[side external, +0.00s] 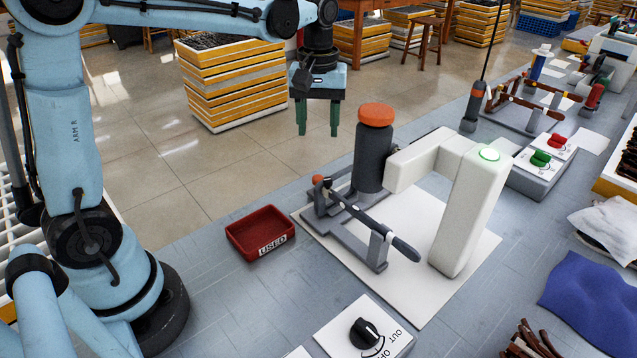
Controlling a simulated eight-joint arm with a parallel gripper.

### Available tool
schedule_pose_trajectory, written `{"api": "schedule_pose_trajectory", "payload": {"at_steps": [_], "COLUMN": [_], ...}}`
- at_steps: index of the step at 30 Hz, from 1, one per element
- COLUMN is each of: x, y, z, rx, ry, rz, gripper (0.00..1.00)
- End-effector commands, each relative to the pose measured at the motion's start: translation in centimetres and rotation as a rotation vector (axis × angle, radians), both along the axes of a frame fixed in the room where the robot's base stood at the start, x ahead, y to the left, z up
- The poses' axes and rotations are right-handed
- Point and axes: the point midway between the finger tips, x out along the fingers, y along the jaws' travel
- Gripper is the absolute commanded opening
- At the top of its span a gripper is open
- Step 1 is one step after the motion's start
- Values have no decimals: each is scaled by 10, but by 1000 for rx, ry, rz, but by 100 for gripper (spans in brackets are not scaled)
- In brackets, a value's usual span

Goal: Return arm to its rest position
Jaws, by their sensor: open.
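My gripper (318,117) hangs from my light-blue arm at the upper middle of the side external view. Its two green fingers point down and stand apart, with nothing between them. It is above and behind the bench, left of the dark cylinder with an orange top (374,148). It touches nothing that I can see. An eyeglass temple or similar dark bar (372,219) with a rounded grey end lies tilted across a grey stand (375,252) on the white mat.
A red tray marked USED (258,234) sits left of the mat (405,312). A white machine (468,212) with a green-lit top stands on the right. A knob box (364,334) is at the front. Stacked yellow crates (232,82) stand on the floor behind.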

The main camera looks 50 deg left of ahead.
Motion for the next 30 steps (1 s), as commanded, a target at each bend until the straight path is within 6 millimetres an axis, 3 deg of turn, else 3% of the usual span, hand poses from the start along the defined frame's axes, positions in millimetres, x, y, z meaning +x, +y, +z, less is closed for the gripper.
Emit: {"api": "schedule_pose_trajectory", "payload": {"at_steps": [16, 24, 30], "x": [-7, -46, -76], "y": [-3, -17, -26], "z": [6, 14, 9], "rx": [3, 42, 102], "ry": [-30, -213, -363], "rz": [-38, -273, -467], "gripper": [52, 52, 52]}}
